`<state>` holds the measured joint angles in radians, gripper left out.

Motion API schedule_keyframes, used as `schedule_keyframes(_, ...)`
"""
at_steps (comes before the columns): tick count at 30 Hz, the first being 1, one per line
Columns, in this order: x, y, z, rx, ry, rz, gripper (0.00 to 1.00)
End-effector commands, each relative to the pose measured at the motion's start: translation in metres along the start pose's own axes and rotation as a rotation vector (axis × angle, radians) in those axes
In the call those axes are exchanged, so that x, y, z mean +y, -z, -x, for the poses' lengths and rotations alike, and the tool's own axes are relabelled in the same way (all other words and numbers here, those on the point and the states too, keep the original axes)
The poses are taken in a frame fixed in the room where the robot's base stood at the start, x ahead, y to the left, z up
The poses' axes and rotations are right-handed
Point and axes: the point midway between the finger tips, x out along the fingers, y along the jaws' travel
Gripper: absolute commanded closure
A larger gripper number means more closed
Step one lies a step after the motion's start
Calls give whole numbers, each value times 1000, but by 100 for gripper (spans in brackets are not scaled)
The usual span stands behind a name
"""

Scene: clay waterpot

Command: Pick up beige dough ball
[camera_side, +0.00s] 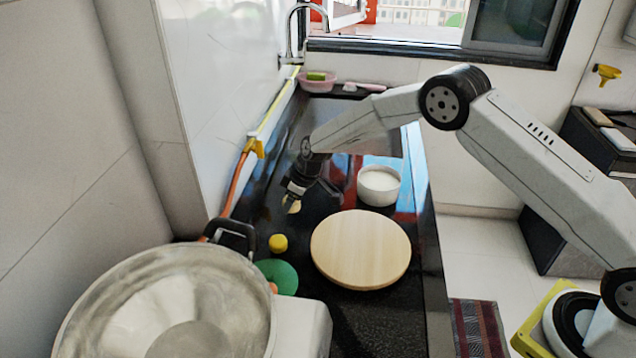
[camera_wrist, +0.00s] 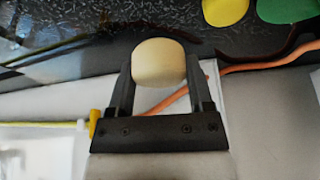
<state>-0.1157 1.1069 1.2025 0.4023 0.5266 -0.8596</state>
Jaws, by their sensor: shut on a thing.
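The beige dough ball (camera_wrist: 159,62) is between the two fingers of my gripper (camera_wrist: 162,80) in the wrist view, with the fingers against its left and right sides. In the side view, my gripper (camera_side: 295,198) is low over the dark counter, left of the white bowl. Part of the dough ball (camera_side: 293,207) shows there below the fingers. I cannot tell whether the ball touches the counter.
A round wooden board (camera_side: 360,249) lies on the dark counter, with a white bowl (camera_side: 379,185) behind it. A yellow ball (camera_side: 278,243) and a green disc (camera_side: 279,275) lie left of the board. A large metal pan (camera_side: 170,310) fills the near left. An orange hose (camera_side: 235,185) runs along the wall.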

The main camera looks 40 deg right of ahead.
Motion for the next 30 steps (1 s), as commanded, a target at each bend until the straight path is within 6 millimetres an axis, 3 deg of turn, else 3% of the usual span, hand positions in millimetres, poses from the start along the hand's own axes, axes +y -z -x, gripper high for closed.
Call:
schedule_keyframes(4, -7, -4, 22, 1, -1, -1, 92)
schedule_keyframes(18, -33, -39, 61, 1, 0, 0, 92)
schedule_keyframes(30, -48, -59, 84, 1, 0, 0, 92)
